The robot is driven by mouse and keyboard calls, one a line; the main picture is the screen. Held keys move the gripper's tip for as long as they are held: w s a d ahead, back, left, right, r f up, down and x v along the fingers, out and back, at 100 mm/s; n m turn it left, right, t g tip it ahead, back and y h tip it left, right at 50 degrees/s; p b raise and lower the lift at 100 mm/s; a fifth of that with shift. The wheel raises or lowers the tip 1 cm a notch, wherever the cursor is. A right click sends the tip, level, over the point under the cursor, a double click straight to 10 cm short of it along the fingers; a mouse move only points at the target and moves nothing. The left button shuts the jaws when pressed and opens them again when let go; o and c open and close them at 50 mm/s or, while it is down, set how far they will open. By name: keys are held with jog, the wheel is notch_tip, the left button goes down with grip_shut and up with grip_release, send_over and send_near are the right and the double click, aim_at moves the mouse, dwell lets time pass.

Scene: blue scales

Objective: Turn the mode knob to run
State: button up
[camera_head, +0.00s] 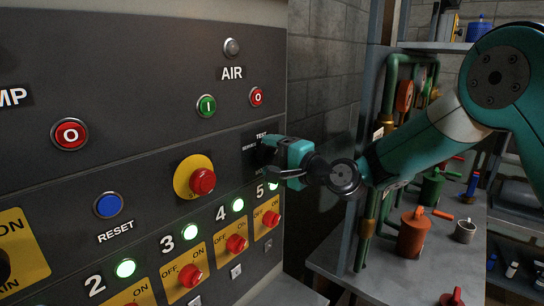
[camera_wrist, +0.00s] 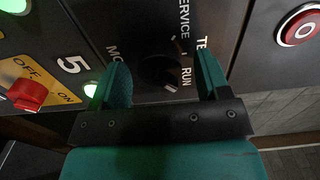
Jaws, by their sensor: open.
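The mode knob (camera_wrist: 157,72) is a dark round knob on the grey panel, seen between my fingers in the wrist view. The labels SERVICE, TEST and RUN (camera_wrist: 186,76) and part of MODE stand around it. A small pale mark shows at its lower edge near RUN, but the knob is too dark to read its setting surely. My gripper (camera_wrist: 161,62) is open, one teal finger on each side of the knob, with a gap on both sides. In the head view my gripper (camera_head: 273,152) is at the panel's right part and hides the knob.
Close by are a red emergency button (camera_head: 203,181) on a yellow disc, the red breaker switch 5 (camera_head: 270,218), a green button (camera_head: 206,106) and a red AIR button (camera_head: 257,97). Right of the panel stands a bench (camera_head: 345,268) with pipes and an orange can (camera_head: 413,235).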

jog(key=b+v, duration=0.7)
jog(key=v, duration=1)
jog(key=shift+s+b, duration=0.2)
jog(key=shift+b, duration=0.2)
jog(key=shift+d, duration=0.1)
jog(key=s+a+f+n+g+h, duration=0.1)
jog(key=s+a+f+n+g, duration=0.2)
jog(key=s+a+n+g, duration=0.25)
jog(key=s+d+f+n+g+h, duration=0.1)
jog(key=s+d+f+n+h, duration=0.1)
jog(key=s, duration=0.4)
jog(key=s+d+f+n+g+h, duration=0.2)
jog(key=s+d+f+n+h, duration=0.1)
jog(key=s, duration=0.4)
jog(key=s+d+f+n+g+h, duration=0.2)
jog(key=s+d+n+h, duration=0.1)
jog(key=s, duration=0.3)
jog(key=shift+s+d+f+n+h, duration=0.3)
jog(key=shift+d+f+n+h, duration=0.1)
jog(key=shift+n+h, duration=0.15)
jog(key=shift+g, duration=0.25)
